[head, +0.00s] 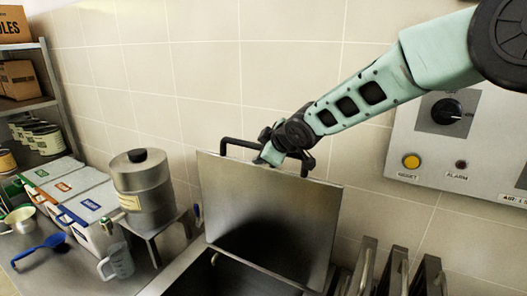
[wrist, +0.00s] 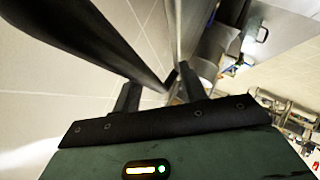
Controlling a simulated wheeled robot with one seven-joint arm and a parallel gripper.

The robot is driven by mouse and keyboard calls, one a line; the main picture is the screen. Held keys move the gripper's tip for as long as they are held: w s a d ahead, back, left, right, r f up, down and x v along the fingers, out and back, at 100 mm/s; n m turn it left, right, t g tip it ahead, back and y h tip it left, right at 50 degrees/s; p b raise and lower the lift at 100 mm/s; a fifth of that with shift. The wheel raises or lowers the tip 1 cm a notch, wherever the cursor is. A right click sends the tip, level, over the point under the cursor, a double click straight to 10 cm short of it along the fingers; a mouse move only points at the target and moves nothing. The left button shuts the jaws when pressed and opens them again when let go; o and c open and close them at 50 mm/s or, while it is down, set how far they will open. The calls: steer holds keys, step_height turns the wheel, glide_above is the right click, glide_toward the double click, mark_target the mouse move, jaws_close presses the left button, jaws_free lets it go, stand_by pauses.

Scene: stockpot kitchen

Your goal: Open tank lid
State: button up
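The tank lid (head: 270,222) is a square steel plate. In the head view it stands up, tilted back from the sink-like steel tank (head: 222,275), whose opening shows below it. A black bar handle (head: 224,146) shows above the lid's top edge. My gripper (head: 284,150) is at that top edge beside the handle, partly hidden behind the lid. In the wrist view, the two fingers (wrist: 160,90) stand apart. A thick dark bar (wrist: 85,40), apparently the handle, runs from the upper left toward the fingertips. I cannot tell whether they touch it.
A steel pot (head: 142,190) with a black knob stands left of the tank. Lidded white bins (head: 75,187), a measuring jug (head: 118,261) and a blue ladle (head: 42,250) are farther left. A control panel (head: 455,150) is on the wall at right. Several basket handles (head: 398,270) rise at lower right.

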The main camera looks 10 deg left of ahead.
steer(key=shift+s+a, duration=0.1)
steer(key=shift+s, duration=0.05)
steer(key=b+v, duration=0.2)
steer(key=v, duration=1.5)
steer(key=shift+d, duration=0.25)
steer(key=shift+r, duration=0.15)
steer(key=s+d+f+m+g+h+b, duration=0.2)
steer(key=s+d+f+m+b, duration=0.1)
steer(key=s+f, duration=0.6)
steer(key=s+d+f+m+g+h+b, duration=0.2)
steer(key=s+d+f+b, duration=0.3)
steer(key=s+f, duration=0.5)
steer(key=s+d+f+m+g+h+b, duration=0.2)
steer(key=s+d+f+m+g+b, duration=0.2)
steer(key=s+f, duration=0.5)
steer(key=s+d, duration=0.2)
steer(key=s, duration=0.1)
steer(key=shift+s+d+f, duration=0.4)
